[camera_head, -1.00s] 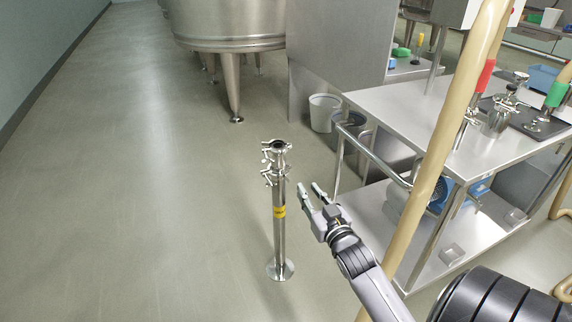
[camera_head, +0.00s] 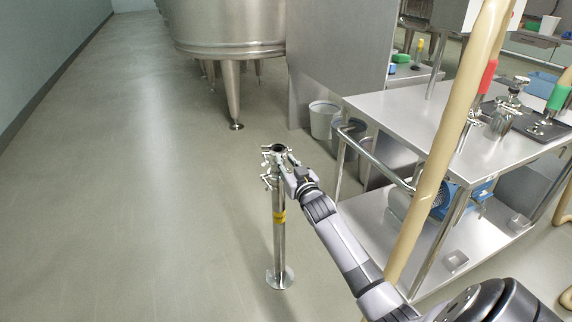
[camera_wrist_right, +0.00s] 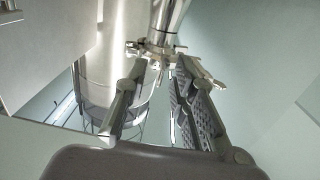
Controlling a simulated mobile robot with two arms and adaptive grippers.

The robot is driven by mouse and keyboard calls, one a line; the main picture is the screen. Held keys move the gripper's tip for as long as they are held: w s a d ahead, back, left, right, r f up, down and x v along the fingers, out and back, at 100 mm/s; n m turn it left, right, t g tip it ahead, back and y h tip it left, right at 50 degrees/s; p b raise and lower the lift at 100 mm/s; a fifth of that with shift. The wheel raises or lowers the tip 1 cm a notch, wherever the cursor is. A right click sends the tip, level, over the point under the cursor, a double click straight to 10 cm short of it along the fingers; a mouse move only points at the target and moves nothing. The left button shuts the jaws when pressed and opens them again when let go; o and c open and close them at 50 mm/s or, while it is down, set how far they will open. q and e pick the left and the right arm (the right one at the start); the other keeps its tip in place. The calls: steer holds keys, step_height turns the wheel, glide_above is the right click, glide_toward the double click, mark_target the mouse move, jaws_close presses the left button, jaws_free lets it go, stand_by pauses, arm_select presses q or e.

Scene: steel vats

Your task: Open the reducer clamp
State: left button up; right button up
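A steel pipe stand (camera_head: 279,237) stands upright on a round foot on the floor. At its top sits a clamp (camera_head: 267,149) with a small handle sticking out left, and a second clamp (camera_head: 268,180) sits a little lower. I cannot tell which one is the reducer clamp. My right gripper (camera_head: 288,163) is at the stand's right side, at clamp height, partly hiding both clamps. In the right wrist view the fingers (camera_wrist_right: 160,66) are spread, with a clamp (camera_wrist_right: 158,48) just beyond their tips; contact is unclear. My left gripper is not in view.
A steel cart (camera_head: 405,112) with a push handle stands to the right, carrying fittings and a dark tray. A beige hose (camera_head: 432,185) runs in front of it. Bins (camera_head: 323,120) and a large vat (camera_head: 230,35) stand behind. Floor left of the stand is clear.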

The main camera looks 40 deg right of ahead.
steer(key=shift+w, duration=0.1)
steer(key=shift+c, duration=0.3)
jaws_close()
stand_by(0.6)
